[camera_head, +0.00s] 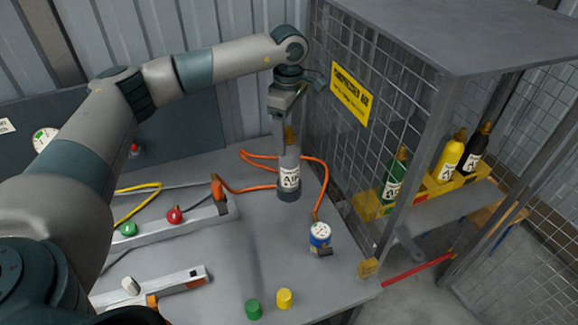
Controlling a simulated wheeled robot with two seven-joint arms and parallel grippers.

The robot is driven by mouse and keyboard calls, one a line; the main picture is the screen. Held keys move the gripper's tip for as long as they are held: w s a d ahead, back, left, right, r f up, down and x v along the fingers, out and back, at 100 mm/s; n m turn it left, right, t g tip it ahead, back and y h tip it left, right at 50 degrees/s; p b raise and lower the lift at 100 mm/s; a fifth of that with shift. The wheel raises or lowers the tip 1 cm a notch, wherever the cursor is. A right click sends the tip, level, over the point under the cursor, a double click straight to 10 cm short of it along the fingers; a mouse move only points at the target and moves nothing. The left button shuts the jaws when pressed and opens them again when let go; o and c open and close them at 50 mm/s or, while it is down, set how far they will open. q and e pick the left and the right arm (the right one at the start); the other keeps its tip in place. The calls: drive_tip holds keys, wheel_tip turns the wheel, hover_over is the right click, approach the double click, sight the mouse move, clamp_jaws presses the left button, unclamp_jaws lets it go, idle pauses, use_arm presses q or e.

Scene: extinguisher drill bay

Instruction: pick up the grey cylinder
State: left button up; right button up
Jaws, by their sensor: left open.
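The grey cylinder (290,168) stands upright on the grey table, with a white "AIR" label, a dark base and a brassy neck. My left gripper (284,125) points down at the cylinder's top. One finger shows along the left of the neck; the other is hard to make out. The gripper is open, and I cannot tell whether it touches the cylinder. My right gripper is not in view.
An orange hose (315,165) loops behind and beside the cylinder. A blue-and-white gauge (320,237) stands in front right. A wire cage (400,130) rises close on the right, holding green (393,182), yellow (448,160) and black (473,150) cylinders. Green (253,309) and yellow (284,298) caps lie near the front.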

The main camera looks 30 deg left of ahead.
sight(289, 164)
use_arm(q)
drive_tip(key=shift+f+p, duration=0.65)
drive_tip(key=shift+f, duration=1.05)
drive_tip(key=shift+c, duration=0.6)
clamp_jaws()
drive_tip(key=shift+w+r, duration=0.1)
drive_tip(key=shift+r, duration=0.05)
